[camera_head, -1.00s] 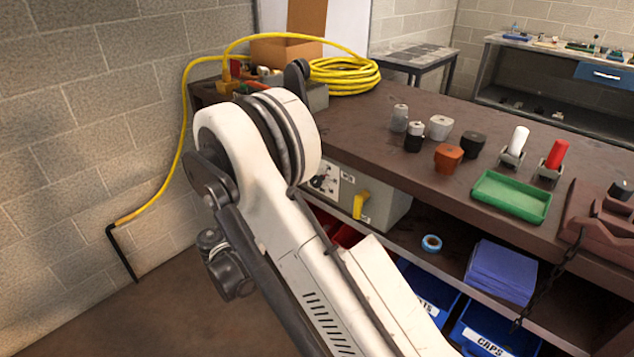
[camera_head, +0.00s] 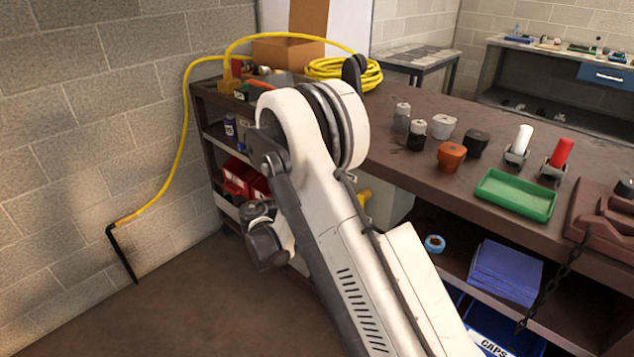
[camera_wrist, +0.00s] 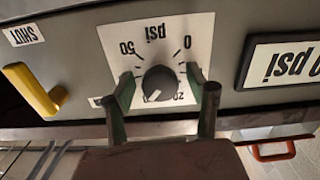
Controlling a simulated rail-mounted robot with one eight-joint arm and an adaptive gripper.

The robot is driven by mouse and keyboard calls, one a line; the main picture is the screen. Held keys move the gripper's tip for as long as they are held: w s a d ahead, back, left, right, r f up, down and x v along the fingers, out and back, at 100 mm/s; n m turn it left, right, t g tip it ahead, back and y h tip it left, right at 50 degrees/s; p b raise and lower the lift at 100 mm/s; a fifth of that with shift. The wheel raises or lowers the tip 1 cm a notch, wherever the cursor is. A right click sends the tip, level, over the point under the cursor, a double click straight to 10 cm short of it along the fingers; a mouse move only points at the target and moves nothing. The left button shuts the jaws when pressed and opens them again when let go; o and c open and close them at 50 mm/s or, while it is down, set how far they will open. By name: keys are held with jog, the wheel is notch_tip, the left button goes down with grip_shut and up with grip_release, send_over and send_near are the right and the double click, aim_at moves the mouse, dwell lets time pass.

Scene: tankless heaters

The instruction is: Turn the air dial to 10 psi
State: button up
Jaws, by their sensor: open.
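The air dial (camera_wrist: 160,83) is a round dark knob on a white scale plate (camera_wrist: 155,32) marked psi. The plate appears upside down in the wrist view. A pale mark on the knob points to the lower left. My gripper (camera_wrist: 160,84) is open, with one green-tipped finger on each side of the knob. I cannot tell whether the fingers touch it. The fingers partly cover the scale numbers. In the head view my arm hides the dial and the gripper. The grey control box (camera_head: 392,205) shows partly behind the arm.
A psi readout (camera_wrist: 285,65) is cut off at the frame's right edge; a 0 shows. A yellow lever (camera_wrist: 32,90) sits left of the dial, near a SHUT label (camera_wrist: 24,35). The workbench (camera_head: 420,185) top holds a green tray (camera_head: 515,195).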

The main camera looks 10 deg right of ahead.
jog(key=c, duration=1.2)
jog(key=shift+c, duration=0.2)
